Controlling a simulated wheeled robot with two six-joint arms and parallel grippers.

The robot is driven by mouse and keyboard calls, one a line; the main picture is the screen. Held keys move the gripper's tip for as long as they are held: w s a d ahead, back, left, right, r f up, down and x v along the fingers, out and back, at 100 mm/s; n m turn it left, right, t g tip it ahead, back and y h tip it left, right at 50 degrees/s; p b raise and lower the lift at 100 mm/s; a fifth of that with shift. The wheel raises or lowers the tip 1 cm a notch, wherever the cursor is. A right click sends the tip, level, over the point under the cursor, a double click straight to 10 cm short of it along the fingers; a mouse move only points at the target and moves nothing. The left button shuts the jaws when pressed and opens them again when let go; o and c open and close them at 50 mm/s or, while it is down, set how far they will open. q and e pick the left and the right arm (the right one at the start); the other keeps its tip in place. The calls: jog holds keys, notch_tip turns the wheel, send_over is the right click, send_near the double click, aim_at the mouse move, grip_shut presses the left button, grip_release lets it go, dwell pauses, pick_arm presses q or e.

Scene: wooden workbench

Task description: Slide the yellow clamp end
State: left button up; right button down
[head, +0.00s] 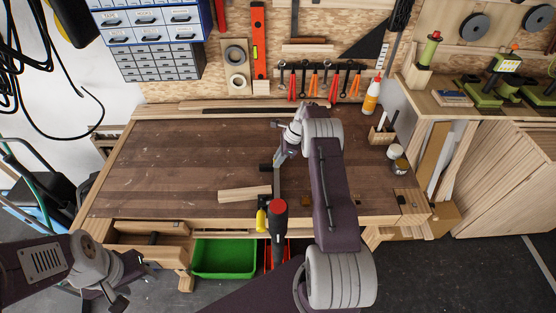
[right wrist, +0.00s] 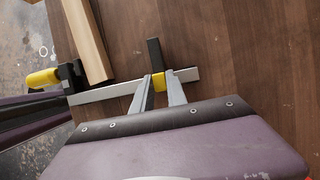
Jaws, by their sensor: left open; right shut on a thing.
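The clamp lies on the workbench near its front edge, its grey metal bar (head: 277,183) pointing away from me. Its yellow handle (head: 261,220) is at the front edge; the handle is at the left in the right wrist view (right wrist: 42,78). A black jaw (right wrist: 154,52) with a yellow part (right wrist: 160,80) sits along the bar, towards its far end. My right gripper (right wrist: 157,80) is shut on this yellow part, fingers on both sides of it. My left gripper (head: 119,298) is open and empty at the lower left, away from the bench.
A light wooden block (head: 245,194) lies left of the clamp bar, close to it. A glue bottle (head: 372,97) and small jars (head: 396,152) stand at the right. A green bin (head: 224,257) is below the bench. The bench's left half is clear.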

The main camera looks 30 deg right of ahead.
jog(key=shift+r, duration=0.1)
jog(key=c, duration=1.3)
grip_release()
